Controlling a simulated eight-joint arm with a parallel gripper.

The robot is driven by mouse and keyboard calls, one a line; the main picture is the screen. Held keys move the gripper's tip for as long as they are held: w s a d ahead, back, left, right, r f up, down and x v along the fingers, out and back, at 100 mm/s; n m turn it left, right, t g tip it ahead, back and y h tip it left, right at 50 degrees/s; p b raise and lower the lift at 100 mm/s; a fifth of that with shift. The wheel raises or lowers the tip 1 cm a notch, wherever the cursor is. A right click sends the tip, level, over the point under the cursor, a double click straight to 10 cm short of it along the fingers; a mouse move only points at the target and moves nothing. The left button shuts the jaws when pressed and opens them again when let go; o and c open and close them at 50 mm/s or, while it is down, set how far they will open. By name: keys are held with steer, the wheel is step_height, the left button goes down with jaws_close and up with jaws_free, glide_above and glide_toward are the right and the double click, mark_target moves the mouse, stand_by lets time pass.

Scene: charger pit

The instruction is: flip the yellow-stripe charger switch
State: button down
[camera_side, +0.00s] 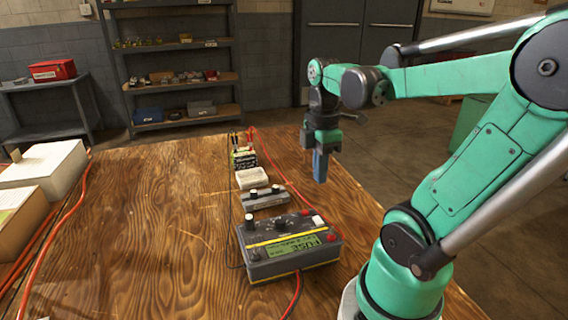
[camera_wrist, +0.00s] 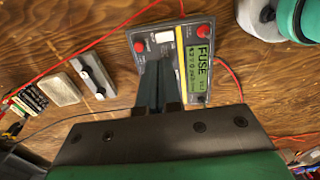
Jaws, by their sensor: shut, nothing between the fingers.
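The charger (camera_side: 288,262) is a grey box with a yellow stripe, a green display reading FUSE, and red and black knobs. It sits on the wooden table, lower centre in the side view; in the wrist view its display (camera_wrist: 200,62) faces the camera. I cannot tell for certain which small part is the switch. My gripper (camera_side: 320,180) points down with blue fingers together and empty, above the table and apart from the charger in the side view. In the wrist view the gripper (camera_wrist: 158,68) overlaps the charger's face and hides part of it.
Behind the charger stand a grey block with two black knobs (camera_side: 265,199), a white tray (camera_side: 251,179) and a battery (camera_side: 243,160) with clip leads. Red and black cables run along the table. White boxes (camera_side: 42,165) stand at the left; the table between is clear.

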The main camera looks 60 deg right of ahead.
mark_target(321, 222)
steer(key=shift+s+a+f, duration=0.1)
steer(key=shift+f, duration=1.9)
steer(key=shift+s+a+f, duration=0.1)
steer(key=shift+f, duration=1.9)
steer(key=shift+f, duration=0.1)
steer(key=shift+w+f, duration=0.1)
steer(key=shift+f, duration=0.2)
steer(key=shift+s+a+r, duration=0.2)
steer(key=shift+s+a, duration=0.4)
steer(key=shift+s, duration=0.05)
